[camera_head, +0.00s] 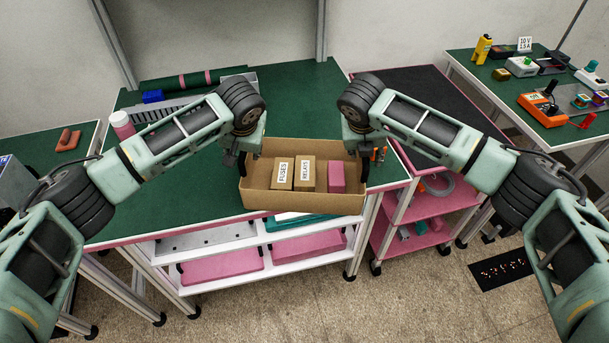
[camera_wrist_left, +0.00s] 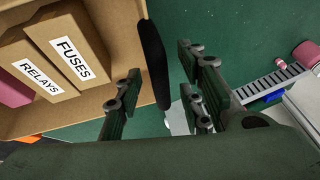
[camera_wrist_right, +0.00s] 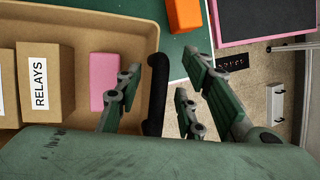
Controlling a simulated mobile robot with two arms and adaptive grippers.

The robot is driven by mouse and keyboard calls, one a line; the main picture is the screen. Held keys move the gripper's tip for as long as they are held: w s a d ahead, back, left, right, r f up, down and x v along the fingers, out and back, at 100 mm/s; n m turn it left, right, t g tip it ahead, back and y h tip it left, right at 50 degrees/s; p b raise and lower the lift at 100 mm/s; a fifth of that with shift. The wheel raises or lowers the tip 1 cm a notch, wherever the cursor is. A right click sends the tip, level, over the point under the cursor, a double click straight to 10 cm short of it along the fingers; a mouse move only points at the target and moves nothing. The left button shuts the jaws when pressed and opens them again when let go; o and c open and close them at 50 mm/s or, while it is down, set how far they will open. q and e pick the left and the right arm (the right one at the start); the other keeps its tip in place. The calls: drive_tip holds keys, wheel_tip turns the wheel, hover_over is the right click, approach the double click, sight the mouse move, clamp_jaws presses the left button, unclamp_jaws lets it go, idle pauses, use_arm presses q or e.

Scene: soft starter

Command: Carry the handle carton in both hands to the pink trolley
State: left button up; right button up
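The handle carton (camera_head: 300,201) is an open brown box at the front edge of the green bench. It holds a FUSES box (camera_head: 282,174), a RELAYS box (camera_head: 307,174) and a pink block (camera_head: 337,177). Each end has a black handle, seen in the left wrist view (camera_wrist_left: 154,60) and the right wrist view (camera_wrist_right: 157,90). My left gripper (camera_head: 238,162) is open, its fingers on either side of the left handle. My right gripper (camera_head: 362,158) is open around the right handle, with gaps showing. The pink trolley (camera_head: 440,205) stands right of the bench, with a bare dark top (camera_head: 425,90).
The green bench (camera_head: 180,215) carries a pink bottle (camera_head: 122,125) and a grey slotted rack (camera_head: 165,110) behind my left arm. An orange item (camera_wrist_right: 184,14) lies near the carton's right end. Another table (camera_head: 480,70) with instruments stands at the far right.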

use_arm(q)
drive_tip(key=shift+s, duration=0.1)
drive_tip(key=c, duration=0.3)
use_arm(e)
drive_tip(key=shift+s, duration=0.1)
drive_tip(key=c, duration=0.3)
use_arm(q)
clamp_jaws()
use_arm(e)
clamp_jaws()
use_arm(q)
drive_tip(key=shift+r, duration=0.2)
use_arm(e)
drive_tip(key=shift+r, duration=0.2)
